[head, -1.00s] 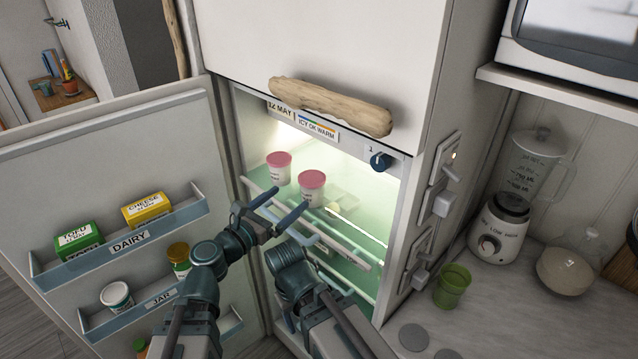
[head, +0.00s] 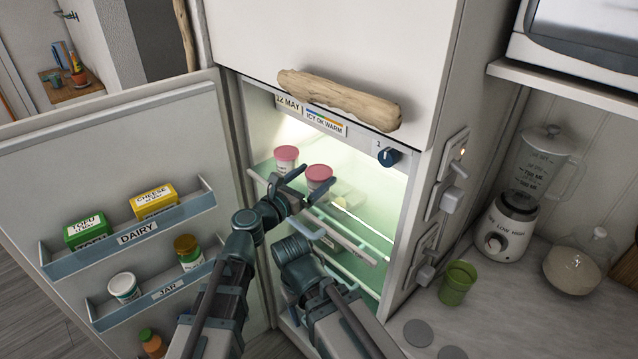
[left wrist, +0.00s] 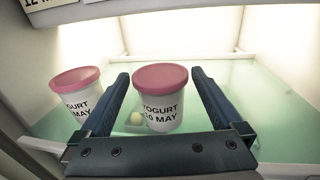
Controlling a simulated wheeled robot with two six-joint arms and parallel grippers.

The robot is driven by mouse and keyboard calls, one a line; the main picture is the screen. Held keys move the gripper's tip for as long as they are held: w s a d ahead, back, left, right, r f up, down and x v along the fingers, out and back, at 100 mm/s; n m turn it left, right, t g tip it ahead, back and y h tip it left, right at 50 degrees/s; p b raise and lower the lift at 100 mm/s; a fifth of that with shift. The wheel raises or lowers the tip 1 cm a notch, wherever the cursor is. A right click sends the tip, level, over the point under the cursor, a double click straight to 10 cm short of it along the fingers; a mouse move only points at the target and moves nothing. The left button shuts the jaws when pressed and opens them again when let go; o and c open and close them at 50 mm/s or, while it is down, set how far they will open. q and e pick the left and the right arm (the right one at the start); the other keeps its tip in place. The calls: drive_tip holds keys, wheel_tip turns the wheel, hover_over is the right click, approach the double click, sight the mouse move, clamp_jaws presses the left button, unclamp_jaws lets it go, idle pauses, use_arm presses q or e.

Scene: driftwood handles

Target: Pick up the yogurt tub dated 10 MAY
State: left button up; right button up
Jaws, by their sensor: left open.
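The yogurt tub reading 10 MAY (left wrist: 160,105) is white with a pink lid and stands upright on the fridge shelf. In the left wrist view it shows between the open fingers of my left gripper (left wrist: 160,77); contact cannot be told. In the head view this tub (head: 319,174) is the right one of two, with my left gripper (head: 312,181) at its front. A second pink-lidded yogurt tub (left wrist: 80,97) stands to its left, also in the head view (head: 286,157); its day number is cut off by its curve. My right gripper (head: 315,236) is lower, in front of the fridge, its jaws unclear.
The open fridge door (head: 110,110) on the left holds tofu, cheese and jars in racks. A driftwood handle (head: 340,98) and a 12 MAY label (head: 289,102) are above the opening. A counter with a blender (head: 510,225) is right.

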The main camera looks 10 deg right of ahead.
sight(325, 166)
use_arm(q)
drive_tip(key=x, duration=0.5)
drive_tip(key=shift+w+d, duration=0.2)
drive_tip(key=shift+s, duration=0.1)
drive_tip(key=shift+c, duration=0.3)
drive_tip(key=c, duration=1.1)
drive_tip(key=shift+a+r, duration=0.1)
drive_tip(key=shift+r, duration=0.1)
